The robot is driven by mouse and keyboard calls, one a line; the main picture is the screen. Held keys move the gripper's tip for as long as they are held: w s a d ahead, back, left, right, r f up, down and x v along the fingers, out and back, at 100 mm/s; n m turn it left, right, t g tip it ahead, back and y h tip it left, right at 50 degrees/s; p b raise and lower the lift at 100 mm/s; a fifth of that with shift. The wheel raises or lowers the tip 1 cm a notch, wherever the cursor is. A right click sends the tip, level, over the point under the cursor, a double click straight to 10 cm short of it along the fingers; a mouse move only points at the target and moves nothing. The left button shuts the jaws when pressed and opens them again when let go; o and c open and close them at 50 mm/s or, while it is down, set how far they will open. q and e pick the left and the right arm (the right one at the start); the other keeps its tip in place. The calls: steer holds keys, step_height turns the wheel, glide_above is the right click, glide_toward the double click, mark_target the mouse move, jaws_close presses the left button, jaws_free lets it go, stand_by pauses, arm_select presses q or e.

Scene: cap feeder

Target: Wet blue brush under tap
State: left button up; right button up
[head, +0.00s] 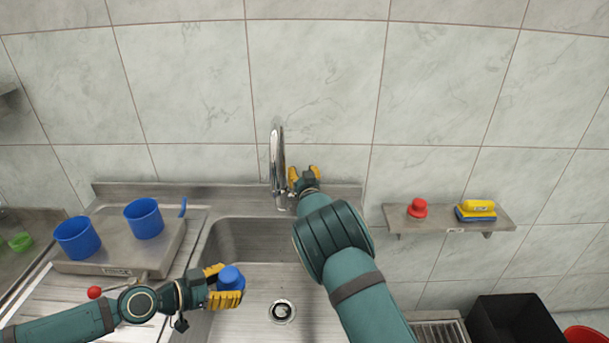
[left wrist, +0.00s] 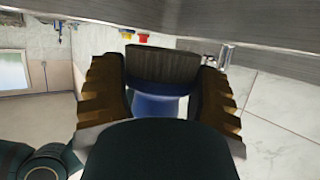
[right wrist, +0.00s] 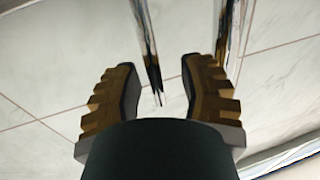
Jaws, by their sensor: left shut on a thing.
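The blue brush (head: 231,278) is in my left gripper (head: 226,288), over the left part of the sink basin. In the left wrist view, the yellow fingers close around its blue body (left wrist: 158,103), and its dark bristle block (left wrist: 162,63) faces away from the palm. The chrome tap (head: 278,165) stands at the back of the sink, behind and right of the brush. My right gripper (head: 303,180) is just right of the tap. In the right wrist view its fingers (right wrist: 163,95) are apart, with part of the tap (right wrist: 147,45) beyond them; contact cannot be told.
Two blue cups (head: 144,218) stand on a raised metal tray (head: 110,266) at left. A red knob (head: 95,292) is in front. A wall shelf (head: 440,222) at right holds a red brush (head: 418,208) and a yellow-blue brush (head: 477,210). The basin around the drain (head: 282,311) is clear.

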steer(key=shift+s+d, duration=0.15)
steer(key=shift+d, duration=0.1)
steer(key=v, duration=1.1)
steer(key=shift+s+a, duration=0.25)
steer(key=shift+s, duration=0.1)
